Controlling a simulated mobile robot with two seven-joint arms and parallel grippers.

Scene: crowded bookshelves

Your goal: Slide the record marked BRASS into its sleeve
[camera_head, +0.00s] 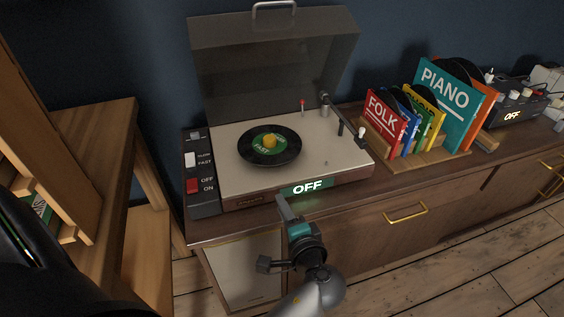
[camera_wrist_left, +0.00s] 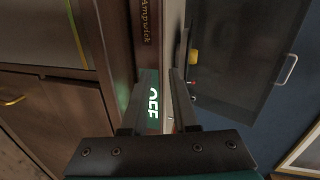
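A black record (camera_head: 285,155) with a green label and an orange centre lies flat on the turntable (camera_head: 345,165); its label text is too small to read surely. Sleeves stand in a wooden rack (camera_head: 425,163): a red one marked FOLK (camera_head: 383,120), blue and yellow ones (camera_head: 434,122) partly hidden, a teal one marked PIANO (camera_head: 450,100) and an orange one (camera_head: 483,112). I cannot read BRASS anywhere. My left gripper (camera_head: 289,208) is in front of the turntable's front edge; in the left wrist view (camera_wrist_left: 160,78) its fingers are apart and empty. My right gripper is not in view.
The turntable's smoky lid (camera_head: 270,65) stands open. A switch panel (camera_head: 201,175) is at its left, a lit OFF sign (camera_head: 306,187) at its front. A second device with an OFF display (camera_head: 512,116) stands far right. A wooden table (camera_head: 90,130) is at the left.

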